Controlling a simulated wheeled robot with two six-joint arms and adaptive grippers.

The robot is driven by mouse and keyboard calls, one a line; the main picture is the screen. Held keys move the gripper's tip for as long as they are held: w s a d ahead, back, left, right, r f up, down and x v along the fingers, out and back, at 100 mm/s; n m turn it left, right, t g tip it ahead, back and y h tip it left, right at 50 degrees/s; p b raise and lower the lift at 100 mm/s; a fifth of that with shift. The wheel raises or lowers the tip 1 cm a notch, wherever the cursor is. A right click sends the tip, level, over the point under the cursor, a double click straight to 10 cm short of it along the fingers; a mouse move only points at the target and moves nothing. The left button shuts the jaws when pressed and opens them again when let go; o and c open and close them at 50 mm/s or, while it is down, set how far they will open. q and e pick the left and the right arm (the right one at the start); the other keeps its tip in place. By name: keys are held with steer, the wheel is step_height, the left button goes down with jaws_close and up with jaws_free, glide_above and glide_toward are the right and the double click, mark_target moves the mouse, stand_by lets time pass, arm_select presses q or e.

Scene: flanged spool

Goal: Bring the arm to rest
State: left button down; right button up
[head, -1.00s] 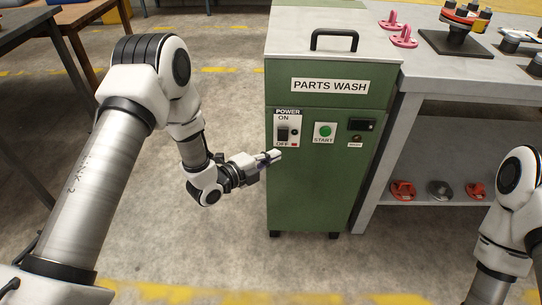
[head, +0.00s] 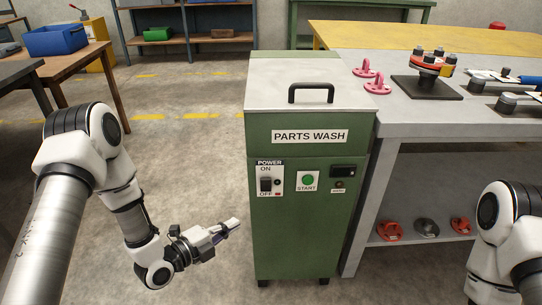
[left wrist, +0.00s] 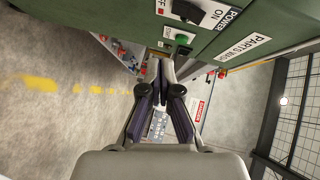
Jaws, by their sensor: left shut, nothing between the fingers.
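My left gripper (head: 231,224) is shut and empty, in front of and left of the green parts washer. In the left wrist view its closed fingers (left wrist: 160,72) point along the washer's front panel. The parts washer (head: 300,225) stands upright, its grey lid closed. Its black power switch (head: 265,185) sits beside ON and OFF marks; I cannot tell its position for sure. A green START button (head: 308,181) sits right of it. In the head view the gripper is apart from the panel. My right arm shows at the right edge, but its gripper is out of view.
A grey workbench (head: 420,122) stands right of the washer, with pink brackets (head: 377,84) and a flanged part on a black plate (head: 428,88). A brown table (head: 85,60) holds a blue bin (head: 56,39) at the left. The floor left of the washer is clear.

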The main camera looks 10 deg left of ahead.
arm_select(q)
steer(key=s+d+f+n+g+y, duration=0.4)
steer(key=s+f+g, duration=0.3)
steer(key=s+f, duration=0.6)
steer(key=s+a+f+n+g+y, duration=0.2)
steer(key=s+a+f+n+g, duration=0.1)
steer(key=s+n, duration=0.45)
steer(key=s+a+f+n+g+y, duration=0.2)
steer(key=s+a+n+g, duration=0.15)
steer(key=s+n, duration=0.45)
step_height(320, 180, up, 19)
steer(key=n+p, duration=0.3)
steer(key=p, duration=1.6)
steer(key=shift+w+d, duration=0.35)
steer(key=shift+d, duration=0.05)
steer(key=shift+r, duration=0.1)
steer(key=c, duration=1.8)
jaws_free()
steer(key=shift+c, duration=0.2)
